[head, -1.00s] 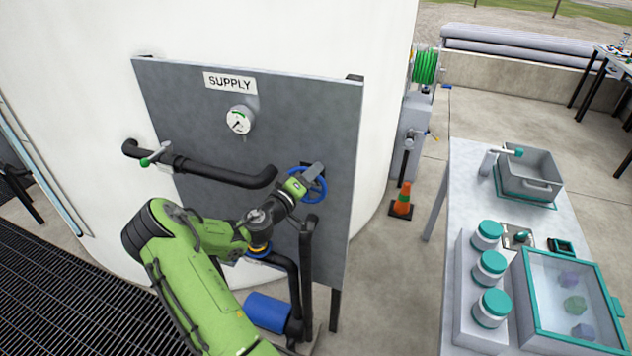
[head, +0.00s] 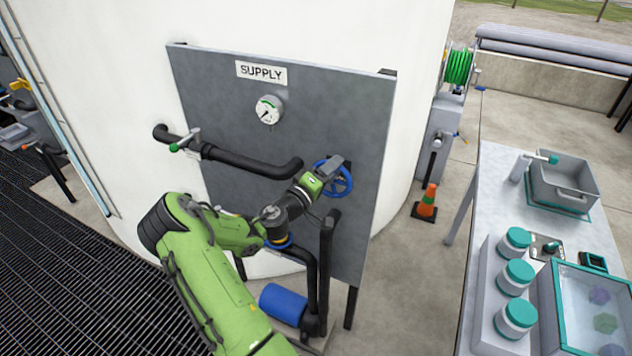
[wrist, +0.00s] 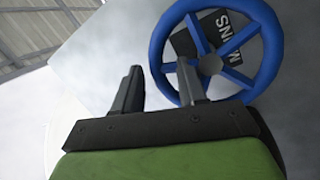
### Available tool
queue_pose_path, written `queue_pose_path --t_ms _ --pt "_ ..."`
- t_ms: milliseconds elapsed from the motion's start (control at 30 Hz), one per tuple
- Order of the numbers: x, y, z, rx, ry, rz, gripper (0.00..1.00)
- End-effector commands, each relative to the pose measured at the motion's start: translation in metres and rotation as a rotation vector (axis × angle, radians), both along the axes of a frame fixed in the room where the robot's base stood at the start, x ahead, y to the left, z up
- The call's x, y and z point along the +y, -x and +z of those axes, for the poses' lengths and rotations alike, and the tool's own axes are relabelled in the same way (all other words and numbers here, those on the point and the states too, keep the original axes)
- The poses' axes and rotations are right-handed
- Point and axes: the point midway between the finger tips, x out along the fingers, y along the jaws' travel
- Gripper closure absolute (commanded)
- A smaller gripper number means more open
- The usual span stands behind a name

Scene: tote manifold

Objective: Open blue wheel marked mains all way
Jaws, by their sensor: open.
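The blue wheel (head: 338,180) is mounted on the grey panel, at the end of the black pipework. In the wrist view the blue wheel (wrist: 160,62) shows its rim, spokes and grey hub, with a dark plate (wrist: 222,40) behind it reading "MAINS". My gripper (wrist: 158,80) is open. Its right finger overlaps the wheel's lower part in the picture, and its left finger is outside the rim on the left. I cannot tell whether either finger touches the wheel. In the head view my gripper (head: 333,164) is at the wheel's upper left and hides part of it.
A blue cylinder (head: 283,303) is below. An orange cone (head: 427,201) stands right of the panel. A table (head: 492,170) with jars and bins is at right.

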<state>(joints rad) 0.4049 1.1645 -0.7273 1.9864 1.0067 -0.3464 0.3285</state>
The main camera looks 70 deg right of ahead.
Motion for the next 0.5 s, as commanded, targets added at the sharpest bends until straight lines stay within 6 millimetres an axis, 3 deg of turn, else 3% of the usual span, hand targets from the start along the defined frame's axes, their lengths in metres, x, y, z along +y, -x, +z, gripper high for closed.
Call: queue_pose_path --t_ms 300,500 --pt "0.085 -0.032 -0.012 0.004 -0.001 0.006 0.59" --pt "0.122 -0.044 -0.016 0.001 0.002 0.005 0.59"
